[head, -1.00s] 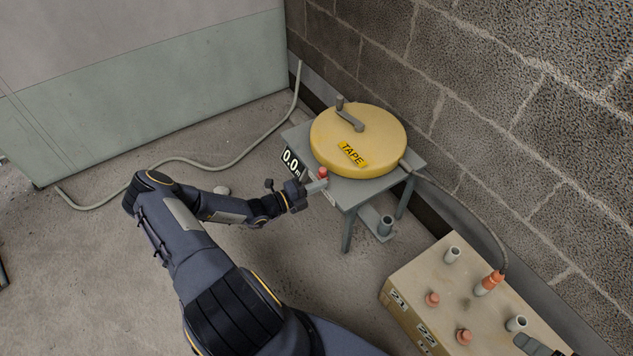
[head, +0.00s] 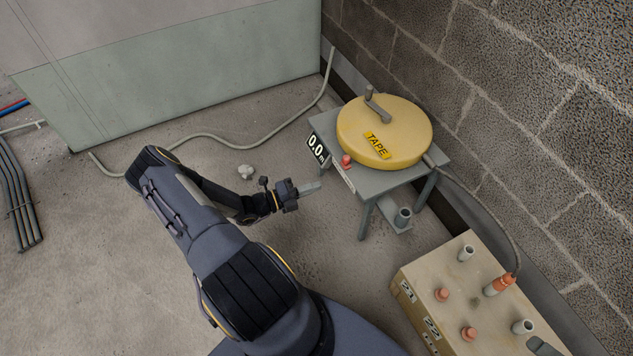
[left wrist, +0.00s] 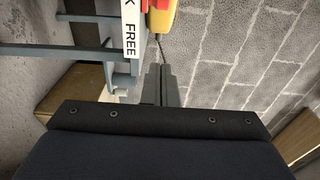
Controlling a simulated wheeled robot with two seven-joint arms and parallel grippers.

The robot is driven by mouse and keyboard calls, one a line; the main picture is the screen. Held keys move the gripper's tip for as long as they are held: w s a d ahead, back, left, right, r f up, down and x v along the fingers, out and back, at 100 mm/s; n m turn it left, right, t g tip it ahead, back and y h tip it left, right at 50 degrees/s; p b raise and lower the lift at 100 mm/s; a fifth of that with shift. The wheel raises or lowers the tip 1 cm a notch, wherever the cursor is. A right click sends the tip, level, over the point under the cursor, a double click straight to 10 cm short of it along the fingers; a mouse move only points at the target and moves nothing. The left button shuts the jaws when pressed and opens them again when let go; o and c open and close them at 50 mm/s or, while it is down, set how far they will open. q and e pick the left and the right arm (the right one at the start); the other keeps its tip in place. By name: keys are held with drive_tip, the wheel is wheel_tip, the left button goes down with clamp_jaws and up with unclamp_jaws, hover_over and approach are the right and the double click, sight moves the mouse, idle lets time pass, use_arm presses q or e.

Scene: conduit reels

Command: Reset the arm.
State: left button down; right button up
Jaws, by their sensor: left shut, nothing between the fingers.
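My left gripper (head: 309,188) is shut and empty in the head view. It hangs over the bare floor, left of the small grey table (head: 372,183) and apart from it. In the left wrist view its fingers (left wrist: 163,84) lie together, with the table's frame and a label reading FREE beyond them. A yellow round reel (head: 392,142) marked TAPE, with a grey crank on top, sits on the table. A red knob (head: 346,161) and a 0.0 m display (head: 318,149) are at the table's near left edge. At the lower right edge, a grey tip that may be my right gripper shows only partly.
A tan box (head: 402,290) with grey pipe stubs and orange caps stands at the lower right. A cable runs from the reel to one capped stub. A pale hose (head: 215,137) and dark pipes (head: 18,195) lie on the floor. A block wall borders the right.

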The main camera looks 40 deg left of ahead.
use_arm(q)
drive_tip(key=s+d+r+m+g+h, duration=0.1)
drive_tip(key=d+r+m+g, duration=0.55)
drive_tip(key=r+m, duration=0.55)
drive_tip(key=s+d+r+m+g+h, duration=0.1)
drive_tip(key=d+r+m+g+h, duration=0.1)
drive_tip(key=d+r+m+g, duration=0.85)
drive_tip(key=s+d+r+m+t+y, duration=0.1)
drive_tip(key=s+r+m+t+y, duration=0.3)
drive_tip(key=s+m, duration=0.6)
drive_tip(key=s+d+r+m+t+y, duration=0.1)
drive_tip(key=s+r+m+t+y, duration=0.35)
drive_tip(key=m, duration=0.95)
wheel_tip(320, 180, up, 29)
drive_tip(key=s+g+h+p, duration=0.1)
drive_tip(key=g+p, duration=0.1)
drive_tip(key=p, duration=2.5)
drive_tip(key=shift+s+a+f+m, duration=0.1)
drive_tip(key=shift+m, duration=0.15)
